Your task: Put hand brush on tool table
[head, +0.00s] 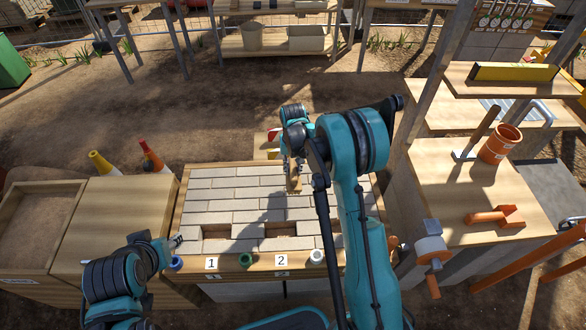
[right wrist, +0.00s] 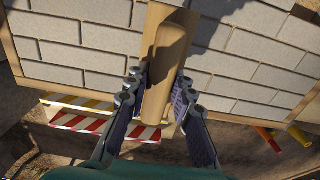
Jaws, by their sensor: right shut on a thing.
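The hand brush (head: 294,184), a light brown wooden piece, is in my right gripper (head: 293,160), above the far part of the brick panel. In the right wrist view the brush (right wrist: 162,50) lies between the two fingers of that gripper (right wrist: 160,90); its bristles cannot be made out. The wooden tool table (head: 445,205) stands to the right of the panel, apart from the brush. My left gripper (head: 174,243) is low at the panel's left edge; its jaws are too small to read.
A trowel (head: 478,135), an orange pot (head: 500,144) and an orange tool (head: 495,216) stand or lie on the tool table. A shelf with a yellow level (head: 513,72) overhangs its back. The panel (head: 225,195) has two open gaps. Cones (head: 151,156) stand left.

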